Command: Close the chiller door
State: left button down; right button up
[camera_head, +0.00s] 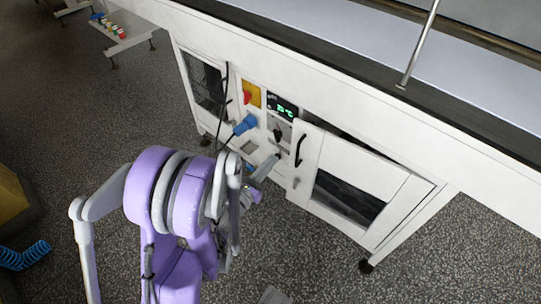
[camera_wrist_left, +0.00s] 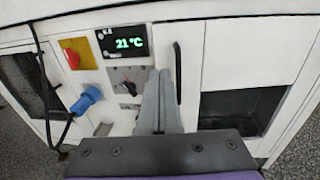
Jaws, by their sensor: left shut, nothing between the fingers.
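The chiller door (camera_head: 360,175) is a white panel with a dark window in its lower part, under the long white machine body. Its black vertical handle (camera_head: 299,150) is near the left edge. A dark gap shows along its top edge, so it looks ajar. My left gripper (camera_head: 277,158) is shut and empty, just left of the handle and in front of the control panel. In the left wrist view, the closed fingers (camera_wrist_left: 158,90) point up at the front, beside the handle (camera_wrist_left: 178,73) and apart from it as far as I can tell. My right gripper is not in view.
The control panel has a 21 °C display (camera_wrist_left: 127,43), a red knob on yellow (camera_wrist_left: 72,57), a black rotary switch (camera_wrist_left: 129,88) and a blue plug (camera_wrist_left: 86,99) with a black cable. A conveyor bed (camera_head: 400,60) runs above. Speckled floor (camera_head: 440,260) is clear at right.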

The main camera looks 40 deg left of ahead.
pick_arm(q)
send_near(294, 131)
jog(key=w, duration=0.5)
jog(key=shift+w+d+f, duration=0.1)
jog(key=shift+w, duration=0.85)
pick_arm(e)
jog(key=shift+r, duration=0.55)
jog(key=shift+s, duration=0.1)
pick_arm(q)
jog(key=shift+w, duration=0.45)
jog(key=shift+m+h, duration=0.5)
jog(key=shift+h, duration=0.3)
jog(key=w, duration=0.5)
jog(key=shift+a+r+p, duration=0.2)
jog(key=shift+a+p, duration=0.1)
jog(key=shift+p, duration=0.1)
jog(key=shift+w+h, duration=0.25)
jog(key=shift+h, duration=0.05)
jog(key=shift+m+h, duration=0.3)
jog(key=shift+m, duration=0.1)
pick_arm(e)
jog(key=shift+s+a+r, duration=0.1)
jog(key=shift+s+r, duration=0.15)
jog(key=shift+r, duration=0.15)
pick_arm(q)
jog(key=shift+w+d, duration=0.1)
